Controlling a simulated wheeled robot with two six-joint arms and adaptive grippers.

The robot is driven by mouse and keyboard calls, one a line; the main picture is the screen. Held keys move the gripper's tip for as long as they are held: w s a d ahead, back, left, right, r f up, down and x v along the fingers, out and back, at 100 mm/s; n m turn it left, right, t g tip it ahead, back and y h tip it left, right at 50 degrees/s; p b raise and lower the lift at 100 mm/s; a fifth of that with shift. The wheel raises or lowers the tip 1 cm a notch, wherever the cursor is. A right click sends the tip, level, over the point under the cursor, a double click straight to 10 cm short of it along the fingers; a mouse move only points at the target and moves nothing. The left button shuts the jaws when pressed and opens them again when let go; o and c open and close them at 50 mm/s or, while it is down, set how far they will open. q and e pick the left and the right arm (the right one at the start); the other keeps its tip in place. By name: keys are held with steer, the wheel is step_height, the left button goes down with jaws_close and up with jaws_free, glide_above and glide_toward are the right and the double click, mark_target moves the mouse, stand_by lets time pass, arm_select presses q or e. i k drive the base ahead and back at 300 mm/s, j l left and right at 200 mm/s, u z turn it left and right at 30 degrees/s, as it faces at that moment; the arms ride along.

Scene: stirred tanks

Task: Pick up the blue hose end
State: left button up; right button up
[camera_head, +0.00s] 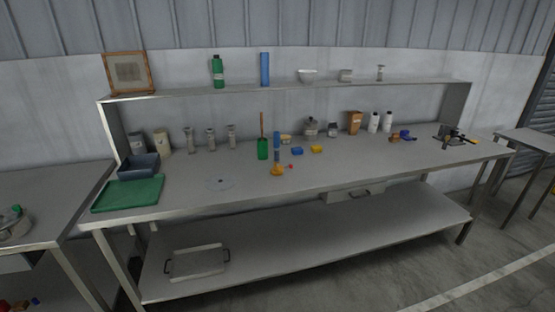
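No hose can be made out clearly, and I cannot tell which blue thing is the blue hose end. A small blue piece (297,151) lies on the long workbench (350,173) near its middle. A blue upright piece (277,140) stands just left of it, above an orange-yellow part (278,170). A dark blue item (407,135) lies on the right part of the bench. A small blue spot (36,301) shows at the lower left, beside red pieces. Neither of my grippers is in view.
A shelf (290,88) above the bench holds a green bottle (218,71) and a blue cylinder (265,69). The bench's front middle is clear. Side tables flank it.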

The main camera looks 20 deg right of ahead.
mark_target(274, 171)
steer(key=i+l+u, duration=0.2)
steer(key=l, duration=0.35)
steer(key=i+l+u, duration=0.25)
steer(key=l, duration=0.35)
steer(key=l+u, duration=0.2)
steer(key=l, duration=0.35)
steer(key=i+l+u, duration=0.2)
steer(key=l, duration=0.45)
steer(key=k, duration=0.1)
